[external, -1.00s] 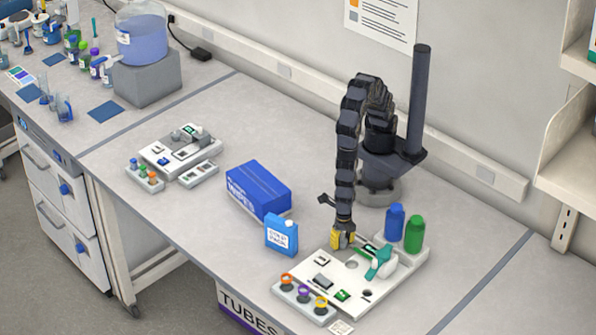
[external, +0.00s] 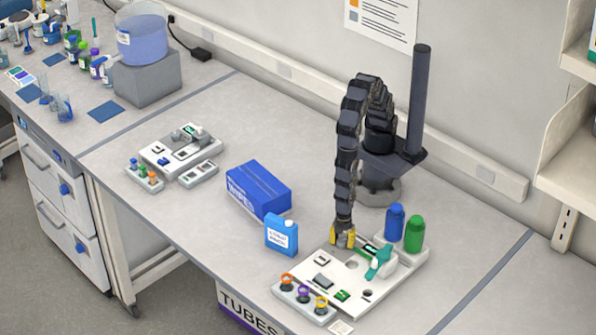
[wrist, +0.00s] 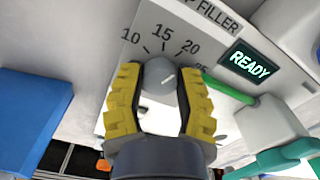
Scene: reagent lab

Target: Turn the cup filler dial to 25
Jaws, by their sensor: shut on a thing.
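The cup filler dial (wrist: 160,76) is a round grey knob with a small light mark on its face. In the wrist view it sits between the two yellow fingers of my gripper (wrist: 159,100), which is shut on it. The printed scale around it reads 10, 15, 20 and a partly hidden 25 beside the right finger. I cannot tell exactly which number the mark points to. The cup filler panel (wrist: 222,20) is white, and its green display (wrist: 248,66) reads READY. In the external view my gripper (external: 343,240) is at the station's back left and hides the dial.
Blue (external: 395,222) and green (external: 414,235) bottles stand behind the station at right. A blue jug (external: 281,236) and blue wipes box (external: 258,190) stand to its left. A teal part (external: 379,262) is close to my gripper's right. Several coloured-ring items line the front rack (external: 291,303).

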